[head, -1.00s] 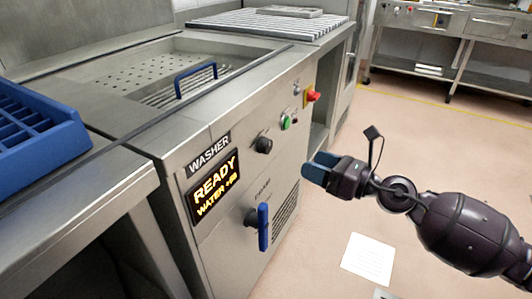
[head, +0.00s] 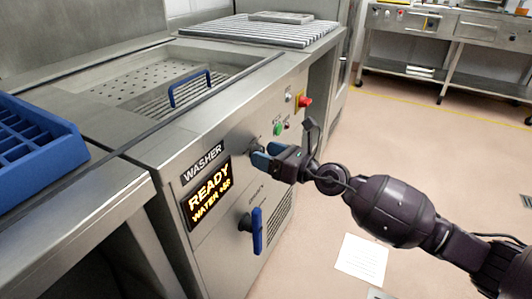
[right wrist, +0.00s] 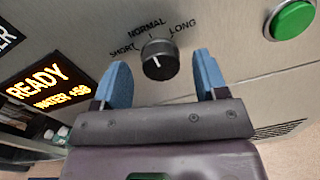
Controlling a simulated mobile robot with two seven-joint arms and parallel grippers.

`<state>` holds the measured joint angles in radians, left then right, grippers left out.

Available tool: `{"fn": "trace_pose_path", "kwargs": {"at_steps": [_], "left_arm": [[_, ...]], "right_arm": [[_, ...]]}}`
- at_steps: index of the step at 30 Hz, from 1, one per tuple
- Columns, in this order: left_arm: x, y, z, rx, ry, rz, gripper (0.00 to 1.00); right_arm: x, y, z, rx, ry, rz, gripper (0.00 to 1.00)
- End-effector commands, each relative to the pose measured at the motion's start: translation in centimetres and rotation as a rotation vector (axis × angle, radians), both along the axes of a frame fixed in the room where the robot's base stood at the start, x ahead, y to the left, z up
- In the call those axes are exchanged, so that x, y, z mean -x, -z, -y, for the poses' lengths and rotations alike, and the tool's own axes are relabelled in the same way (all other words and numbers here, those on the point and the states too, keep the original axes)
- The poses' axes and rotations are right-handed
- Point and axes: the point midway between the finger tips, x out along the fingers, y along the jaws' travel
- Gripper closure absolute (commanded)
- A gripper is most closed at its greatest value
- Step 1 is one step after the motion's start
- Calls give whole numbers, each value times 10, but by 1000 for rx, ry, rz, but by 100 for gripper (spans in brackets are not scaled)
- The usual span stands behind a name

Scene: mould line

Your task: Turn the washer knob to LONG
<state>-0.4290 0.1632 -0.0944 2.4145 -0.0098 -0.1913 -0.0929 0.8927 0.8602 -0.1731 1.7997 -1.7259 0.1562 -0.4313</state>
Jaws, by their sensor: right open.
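The washer knob (right wrist: 157,60) is black and round, on the washer's steel front. In the right wrist view the labels SHORT, NORMAL and LONG arc above it, with LONG at the right. A short white mark shows on the knob, roughly upright and not at LONG; its exact setting is hard to tell. My right gripper (head: 266,155) is open, its blue fingers pointing at the panel. In the right wrist view the fingers (right wrist: 161,82) stand either side of the knob's lower part, with gaps between. In the head view the gripper partly hides the knob. My left gripper is not in view.
The washer display (head: 208,194) reads READY. A green button (head: 278,128) and a red switch (head: 305,101) sit right of the knob. A blue-handled lever (head: 256,231) is below. A blue rack (head: 40,150) stands at the left. Open floor lies right.

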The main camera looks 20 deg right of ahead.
Motion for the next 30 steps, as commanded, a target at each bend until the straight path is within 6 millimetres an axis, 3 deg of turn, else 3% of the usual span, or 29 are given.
{"fn": "trace_pose_path", "kwargs": {"at_steps": [12, 22, 30], "left_arm": [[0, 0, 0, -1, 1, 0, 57], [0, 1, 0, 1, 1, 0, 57], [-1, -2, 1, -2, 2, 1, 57]], "right_arm": [[-5, 0, -4, 1, 0, -1, 34], [-5, 0, -4, 1, 0, -1, 83], [-5, -2, -4, -22, 0, -16, 83]]}}
